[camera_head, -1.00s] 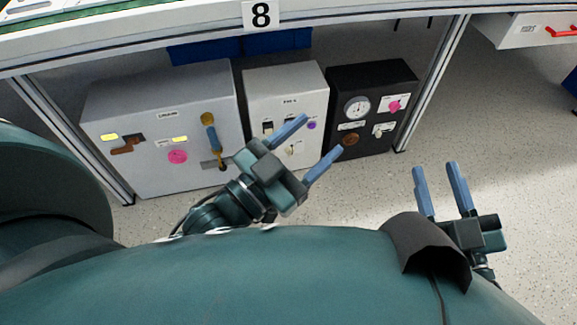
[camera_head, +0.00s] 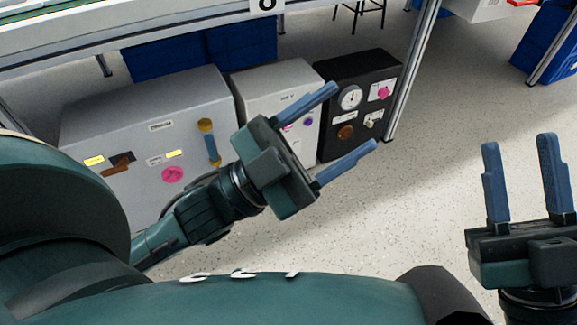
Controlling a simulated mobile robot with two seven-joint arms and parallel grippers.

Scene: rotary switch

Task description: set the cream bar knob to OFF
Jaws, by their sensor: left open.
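I cannot tell for sure which knob is the cream bar knob. A small pale knob on a light plate (camera_head: 373,119) shows at the lower right of the black box (camera_head: 393,82). Another pale knob on the white box's front is hidden behind my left gripper. My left gripper (camera_head: 355,115) is open and empty, its blue fingers pointing right and slightly up. It overlaps the white box and the lower black box in the picture; contact with them cannot be told. My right gripper (camera_head: 518,141) is open and empty at the right, fingers pointing up, over bare floor.
A large grey box (camera_head: 140,105) with several knobs and switches stands left of the white box (camera_head: 262,80). The black box also carries a gauge (camera_head: 350,97), a pink knob (camera_head: 383,92) and a brown knob (camera_head: 345,132). Metal frame posts flank the boxes. Floor is free at right.

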